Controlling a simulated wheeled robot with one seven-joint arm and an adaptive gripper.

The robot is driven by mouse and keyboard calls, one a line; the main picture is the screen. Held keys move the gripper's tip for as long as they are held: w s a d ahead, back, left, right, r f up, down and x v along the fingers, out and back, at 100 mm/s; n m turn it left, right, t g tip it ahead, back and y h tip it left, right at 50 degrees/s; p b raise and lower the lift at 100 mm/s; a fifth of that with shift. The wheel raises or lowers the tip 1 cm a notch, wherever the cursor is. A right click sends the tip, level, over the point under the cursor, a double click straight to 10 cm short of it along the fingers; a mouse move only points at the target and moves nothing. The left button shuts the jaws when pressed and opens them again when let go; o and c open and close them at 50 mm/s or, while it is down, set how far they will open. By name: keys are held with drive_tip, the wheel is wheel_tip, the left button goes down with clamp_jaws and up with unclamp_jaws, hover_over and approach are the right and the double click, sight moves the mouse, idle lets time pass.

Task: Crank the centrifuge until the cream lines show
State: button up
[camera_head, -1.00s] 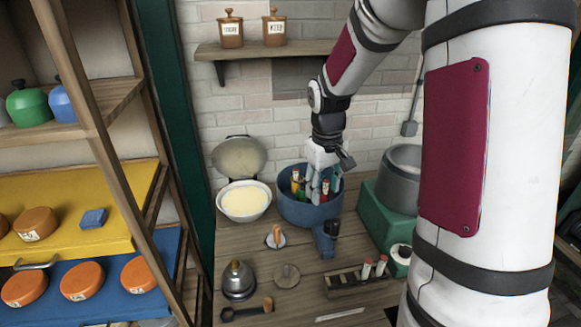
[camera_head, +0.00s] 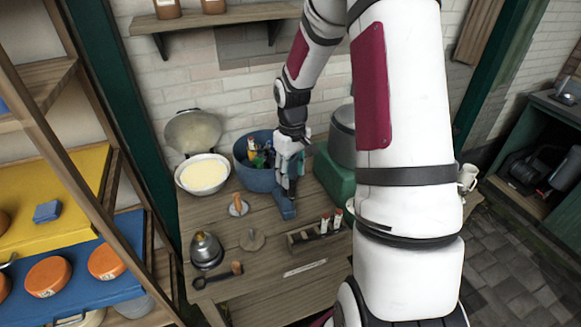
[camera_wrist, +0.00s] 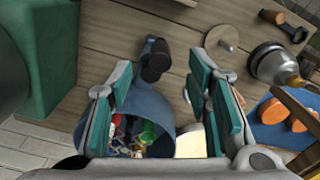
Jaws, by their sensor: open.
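The centrifuge is a blue round tub (camera_head: 243,150) on the wooden table, with a blue crank housing (camera_head: 286,207) at its front. Capped tubes (camera_head: 254,152) with red, yellow and green parts stand inside. My gripper (camera_head: 291,190) is over the tub's front right side and hides part of the housing. In the wrist view the tub (camera_wrist: 160,107) and its black crank handle (camera_wrist: 155,60) lie between the two spread teal finger pads of my gripper (camera_wrist: 161,72). The fingers look apart from the handle. The cream lines on the tubes cannot be made out.
A white bowl of cream (camera_head: 204,174) stands left of the tub, and a green-based machine (camera_head: 333,178) stands right. A tube rack (camera_head: 305,240) with two tubes, a metal bell-shaped vessel (camera_head: 206,250) and wooden-handled tools are in front. A shelf (camera_head: 60,175) borders the left.

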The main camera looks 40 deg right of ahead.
sight(292, 183)
drive_tip(key=shift+f+b, duration=0.9)
drive_tip(key=shift+f, duration=1.6)
drive_tip(key=shift+f, duration=0.35)
clamp_jaws()
